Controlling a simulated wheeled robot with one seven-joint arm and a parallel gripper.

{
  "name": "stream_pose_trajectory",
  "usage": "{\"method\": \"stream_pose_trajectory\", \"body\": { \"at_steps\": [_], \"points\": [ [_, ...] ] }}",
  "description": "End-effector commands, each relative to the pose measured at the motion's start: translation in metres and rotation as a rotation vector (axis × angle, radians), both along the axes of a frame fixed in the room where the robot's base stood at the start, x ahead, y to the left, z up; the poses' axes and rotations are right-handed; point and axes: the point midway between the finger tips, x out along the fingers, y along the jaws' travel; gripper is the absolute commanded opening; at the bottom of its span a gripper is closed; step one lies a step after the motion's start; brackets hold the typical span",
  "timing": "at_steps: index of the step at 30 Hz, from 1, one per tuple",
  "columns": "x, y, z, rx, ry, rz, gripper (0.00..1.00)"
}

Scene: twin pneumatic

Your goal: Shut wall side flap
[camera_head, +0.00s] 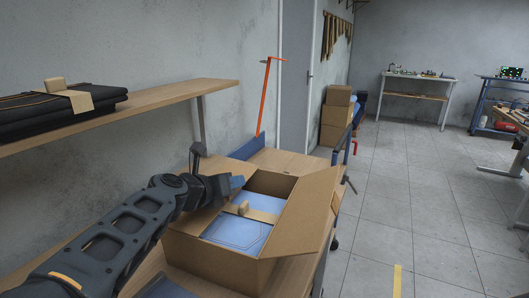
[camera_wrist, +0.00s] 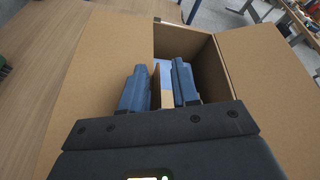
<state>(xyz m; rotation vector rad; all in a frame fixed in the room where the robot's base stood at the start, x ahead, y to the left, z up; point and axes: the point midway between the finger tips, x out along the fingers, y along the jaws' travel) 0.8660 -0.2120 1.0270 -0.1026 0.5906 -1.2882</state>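An open cardboard box (camera_head: 212,261) stands on the wooden table. It holds a flat blue item (camera_head: 236,232) with a tan band and a small block. The flap on the aisle side (camera_head: 305,212) stands up and leans outward. In the wrist view a cardboard panel (camera_wrist: 100,75) lies left of the opening, apparently the wall side flap; in the camera_head view my arm partly hides that side. My gripper (camera_wrist: 159,88) is over the opening near that panel. Its blue fingers are apart, with tan and blue showing between them. I cannot tell whether they touch the box.
A wall shelf (camera_head: 150,98) with a black folded item (camera_head: 60,112) is above my arm at left. An orange upright tool (camera_head: 264,98) stands behind the box by the wall. Brown boxes (camera_head: 337,115) are stacked farther back.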

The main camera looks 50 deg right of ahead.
Motion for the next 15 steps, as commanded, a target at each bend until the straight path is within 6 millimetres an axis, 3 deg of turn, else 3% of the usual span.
{"method": "stream_pose_trajectory", "body": {
  "at_steps": [1, 4, 15],
  "points": [
    [0.0, 0.0, 0.016, -0.001, -0.001, 0.0, 0.3],
    [-0.001, 0.0, 0.033, -0.002, -0.002, -0.002, 0.3],
    [-0.041, -0.041, 0.061, -0.001, -0.005, -0.009, 0.3]
  ]
}}
